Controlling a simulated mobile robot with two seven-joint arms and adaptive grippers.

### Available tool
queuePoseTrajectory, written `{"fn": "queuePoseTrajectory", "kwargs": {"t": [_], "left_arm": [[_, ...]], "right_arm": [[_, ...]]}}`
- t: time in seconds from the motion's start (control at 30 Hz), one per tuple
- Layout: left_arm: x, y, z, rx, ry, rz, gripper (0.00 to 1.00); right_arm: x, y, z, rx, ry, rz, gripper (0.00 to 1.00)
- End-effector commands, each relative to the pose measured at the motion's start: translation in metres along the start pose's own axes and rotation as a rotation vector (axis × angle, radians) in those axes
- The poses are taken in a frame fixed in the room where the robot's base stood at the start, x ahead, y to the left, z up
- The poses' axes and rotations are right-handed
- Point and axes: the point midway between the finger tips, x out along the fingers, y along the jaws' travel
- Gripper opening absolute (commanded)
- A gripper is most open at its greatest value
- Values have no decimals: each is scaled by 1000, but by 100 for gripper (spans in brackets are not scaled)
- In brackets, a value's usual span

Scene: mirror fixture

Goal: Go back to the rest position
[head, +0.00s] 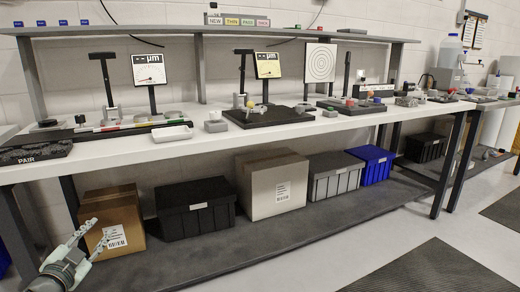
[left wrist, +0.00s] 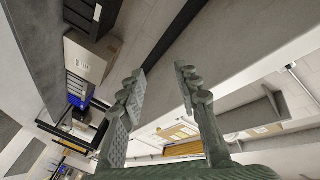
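My left gripper (head: 101,230) is low at the bottom left of the head view, in front of the bench and near a brown cardboard box (head: 112,222) on the lower shelf. Its two pale fingers stand apart. The left wrist view shows the same gripper (left wrist: 160,72) open, with nothing between the fingers. My right gripper is not in view.
A long white bench (head: 215,142) holds dial gauges, a target plate and small fixtures. Its lower shelf (head: 230,245) carries a black bin (head: 195,208), a grey box (head: 275,185) and a blue bin (head: 370,163). The floor at the right front is clear, with dark mats (head: 430,268).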

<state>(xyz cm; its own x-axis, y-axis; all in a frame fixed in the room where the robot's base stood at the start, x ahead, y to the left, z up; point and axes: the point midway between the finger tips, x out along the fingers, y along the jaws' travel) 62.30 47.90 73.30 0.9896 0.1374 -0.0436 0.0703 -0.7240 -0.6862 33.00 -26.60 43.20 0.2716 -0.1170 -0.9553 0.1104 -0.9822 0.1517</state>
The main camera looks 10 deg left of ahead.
Motion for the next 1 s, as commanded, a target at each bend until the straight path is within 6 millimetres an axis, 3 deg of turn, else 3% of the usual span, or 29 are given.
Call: {"fn": "queuePoseTrajectory", "kwargs": {"t": [0.03,0.2,0.33,0.5,0.6,0.7,0.8,1.0], "left_arm": [[-14,33,21,-47,-91,29,33],[-73,131,82,-169,-406,138,33],[-135,204,110,-242,-635,245,33],[-222,282,122,-314,-896,399,33],[-264,312,120,-338,-1006,475,33],[-291,330,116,-352,-1077,527,33],[-305,338,114,-358,-1111,553,33],[-308,339,114,-358,-1119,559,33]], "right_arm": [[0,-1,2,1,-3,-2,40],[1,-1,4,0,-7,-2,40],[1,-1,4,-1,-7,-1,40],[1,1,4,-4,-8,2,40],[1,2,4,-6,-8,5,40],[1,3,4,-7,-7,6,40],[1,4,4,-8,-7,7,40],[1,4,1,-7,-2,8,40]]}}
